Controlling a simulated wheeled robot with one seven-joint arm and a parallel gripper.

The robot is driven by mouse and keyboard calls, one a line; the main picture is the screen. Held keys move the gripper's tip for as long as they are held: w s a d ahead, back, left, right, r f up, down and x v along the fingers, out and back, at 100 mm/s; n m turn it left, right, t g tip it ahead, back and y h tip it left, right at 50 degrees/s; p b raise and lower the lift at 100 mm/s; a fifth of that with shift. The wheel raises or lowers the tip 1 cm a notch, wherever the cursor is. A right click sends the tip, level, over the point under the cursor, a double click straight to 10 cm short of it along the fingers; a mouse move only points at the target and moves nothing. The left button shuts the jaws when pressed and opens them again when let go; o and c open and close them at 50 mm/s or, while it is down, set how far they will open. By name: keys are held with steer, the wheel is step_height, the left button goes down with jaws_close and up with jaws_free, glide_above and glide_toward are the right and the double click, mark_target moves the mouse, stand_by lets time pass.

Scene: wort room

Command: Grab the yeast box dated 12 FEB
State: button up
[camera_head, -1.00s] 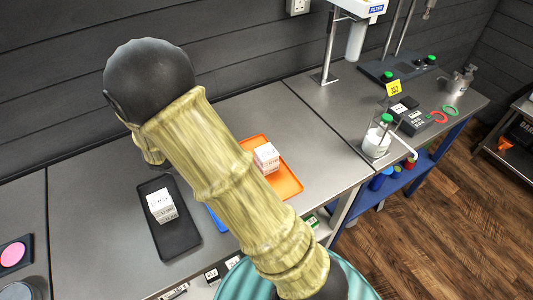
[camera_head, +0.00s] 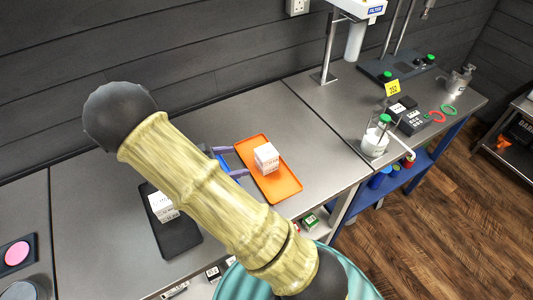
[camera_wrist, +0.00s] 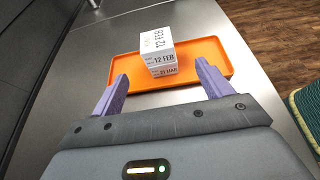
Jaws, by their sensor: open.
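The white yeast box marked 12 FEB (camera_wrist: 157,42) sits on top of another white box marked 25 MAR (camera_wrist: 164,71) on an orange tray (camera_wrist: 211,52). In the head view the stacked boxes (camera_head: 266,156) stand on the orange tray (camera_head: 285,187). My gripper (camera_wrist: 161,82) is open and empty, its two purple fingers spread on the near side of the stack, apart from it. In the head view my gripper (camera_head: 233,162) shows partly at the tray's left edge, the rest hidden behind my arm.
A black tray (camera_head: 178,238) with white boxes (camera_head: 160,207) lies to the left, partly behind my arm. Bare bench (camera_head: 222,122) lies behind the orange tray.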

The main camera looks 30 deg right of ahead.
mark_target(266, 154)
steer(key=p+x, duration=0.1)
steer(key=x, duration=0.6)
steer(key=shift+d+f, duration=0.15)
steer(key=shift+d, duration=0.05)
steer(key=shift+d+p, duration=0.1)
steer(key=shift+p, duration=0.2)
steer(key=x, duration=0.1)
steer(key=p+x, duration=0.2)
steer(key=x, duration=0.1)
steer(key=shift+w+d, duration=0.15)
steer(key=shift+w, duration=0.15)
steer(key=shift+d+f, duration=0.2)
steer(key=shift+d, duration=0.15)
steer(key=c, duration=1.1)
